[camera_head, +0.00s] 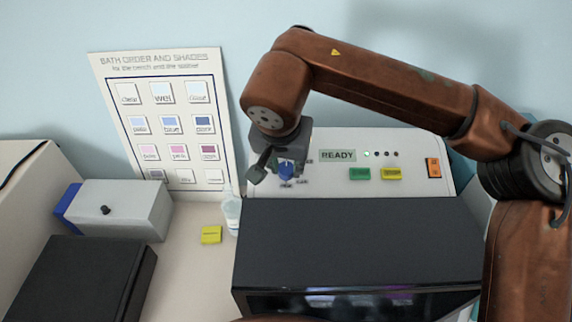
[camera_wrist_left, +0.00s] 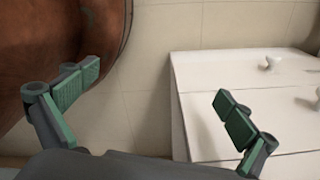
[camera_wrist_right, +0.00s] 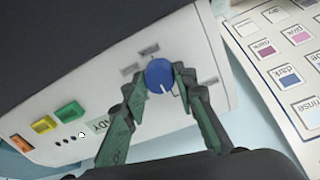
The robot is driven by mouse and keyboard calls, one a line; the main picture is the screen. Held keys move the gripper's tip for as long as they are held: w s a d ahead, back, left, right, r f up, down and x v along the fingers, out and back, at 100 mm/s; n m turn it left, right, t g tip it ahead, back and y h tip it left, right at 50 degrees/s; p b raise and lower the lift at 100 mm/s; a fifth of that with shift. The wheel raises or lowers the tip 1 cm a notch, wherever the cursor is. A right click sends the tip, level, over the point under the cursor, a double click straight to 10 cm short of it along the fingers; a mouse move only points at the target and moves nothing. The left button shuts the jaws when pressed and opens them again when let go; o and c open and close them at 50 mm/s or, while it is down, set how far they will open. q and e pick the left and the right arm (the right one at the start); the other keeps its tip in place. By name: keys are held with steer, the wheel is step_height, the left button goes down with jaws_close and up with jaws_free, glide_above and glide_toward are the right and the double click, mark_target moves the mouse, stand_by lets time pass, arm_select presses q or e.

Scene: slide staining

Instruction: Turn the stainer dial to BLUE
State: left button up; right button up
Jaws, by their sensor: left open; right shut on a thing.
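The stainer (camera_head: 345,235) is a white panel with a black body in the head view. Its blue dial (camera_head: 286,170) sits at the panel's left end, partly hidden by my right gripper (camera_head: 275,160). In the right wrist view the round blue dial (camera_wrist_right: 160,76) with a white pointer line lies between the fingertips of my right gripper (camera_wrist_right: 158,84), which is shut on it. Small labels surround the dial, too blurred to read. My left gripper (camera_wrist_left: 163,105) is open and empty in the left wrist view, over the floor beside white drawers.
The panel carries a READY display (camera_head: 338,155), a green button (camera_head: 360,174), a yellow button (camera_head: 391,173) and an orange switch (camera_head: 433,168). A bath-order chart (camera_head: 170,70) leans on the wall. A grey box (camera_head: 125,208) and small yellow block (camera_head: 211,234) stand left.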

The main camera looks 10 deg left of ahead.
steer(key=shift+m, duration=0.3)
steer(key=m+p, duration=0.1)
steer(key=m, duration=0.3)
steer(key=shift+r, duration=0.1)
steer(key=m, duration=0.2)
steer(key=shift+w+m, duration=0.1)
steer(key=shift+m, duration=0.3)
steer(key=m, duration=0.3)
steer(key=shift+m+g, duration=0.3)
steer(key=m+b, duration=0.1)
steer(key=m, duration=0.5)
steer(key=m+b, duration=0.1)
steer(key=m, duration=0.5)
steer(key=shift+b, duration=0.35)
steer(key=shift+m, duration=0.4)
